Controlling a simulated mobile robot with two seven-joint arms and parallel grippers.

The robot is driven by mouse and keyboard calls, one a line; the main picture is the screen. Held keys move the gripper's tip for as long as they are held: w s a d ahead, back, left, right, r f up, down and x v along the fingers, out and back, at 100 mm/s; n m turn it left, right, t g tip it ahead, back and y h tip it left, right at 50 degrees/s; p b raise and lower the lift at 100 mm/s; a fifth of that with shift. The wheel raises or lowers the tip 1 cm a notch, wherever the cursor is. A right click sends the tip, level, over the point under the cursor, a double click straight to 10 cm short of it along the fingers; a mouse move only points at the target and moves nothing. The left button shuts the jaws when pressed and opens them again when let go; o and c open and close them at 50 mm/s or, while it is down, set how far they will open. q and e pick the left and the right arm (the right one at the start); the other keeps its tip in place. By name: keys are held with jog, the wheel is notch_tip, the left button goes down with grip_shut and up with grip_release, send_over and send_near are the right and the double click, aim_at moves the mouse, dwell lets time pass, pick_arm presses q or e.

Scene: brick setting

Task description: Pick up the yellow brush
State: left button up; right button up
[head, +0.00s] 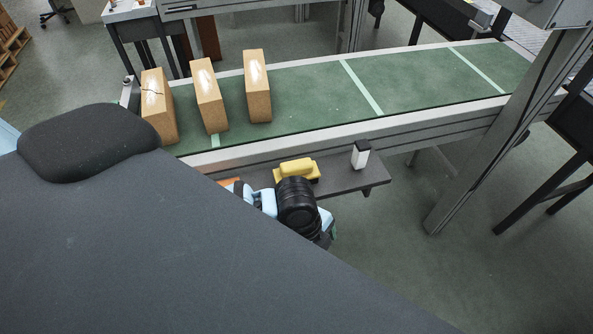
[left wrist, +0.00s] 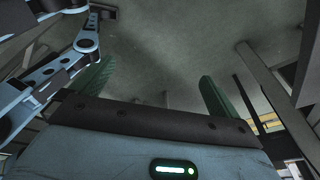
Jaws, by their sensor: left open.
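The yellow brush (head: 297,169) lies on a narrow dark grey shelf (head: 345,181) beside the conveyor in the head view. A light blue and black part of my arm stands just in front of it and covers its near side. My left gripper (left wrist: 155,90) shows in the left wrist view with two green fingers spread wide and nothing between them. The brush cannot be made out in that view. In the head view the left gripper's fingers are not clearly visible, so their exact distance from the brush cannot be told. My right gripper is in neither view.
A small white and black object (head: 360,154) stands on the shelf, right of the brush. Three tan bricks (head: 257,86) stand on the green conveyor (head: 420,80) behind. A grey metal post (head: 480,160) rises on the right. The conveyor's right half is clear.

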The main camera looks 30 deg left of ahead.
pick_arm(q)
jog(key=w+a+r+m+y, duration=0.2)
jog(key=w+a+r+m, duration=0.4)
jog(key=w, duration=0.4)
notch_tip(320, 180, up, 7)
jog(key=m, duration=0.1)
send_over(296, 163)
jog(key=shift+w+f+g+y, duration=0.1)
jog(key=shift+w+g+y, duration=0.2)
jog(key=shift+y, duration=0.1)
jog(key=shift+s+d+f, duration=0.1)
jog(key=shift+s+f, duration=0.05)
jog(key=shift+f, duration=1.8)
jog(key=shift+s+f, duration=0.15)
jog(key=shift+f, duration=1.8)
jog(key=shift+c, duration=0.3)
jog(key=c, duration=1)
jog(key=shift+r, duration=0.15)
